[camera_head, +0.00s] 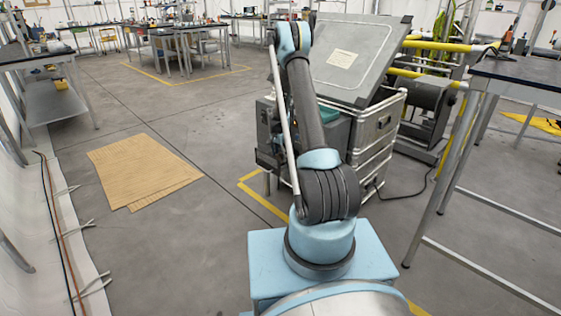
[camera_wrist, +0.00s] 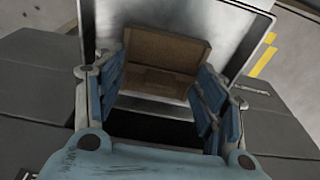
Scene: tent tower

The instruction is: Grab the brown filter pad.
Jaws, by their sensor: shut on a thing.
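The brown filter pad (camera_wrist: 165,50) shows in the wrist view as a brown rectangular piece with a raised rim. It lies between the two blue fingers of my gripper (camera_wrist: 161,75), which is shut on it. The fingers stand at its left and right sides, and its lower end is in dark shadow. Bright metal surfaces lie behind and around it. In the head view my arm reaches to the open grey metal case (camera_head: 374,150), and my gripper and the pad cannot be made out there.
The case's grey lid (camera_head: 350,55) stands tilted up behind my arm. A dark-topped table (camera_head: 520,78) is at the right, with yellow rails (camera_head: 437,46) and a reel behind the case. Flat brown cardboard (camera_head: 143,168) lies on the floor at left. The floor between is clear.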

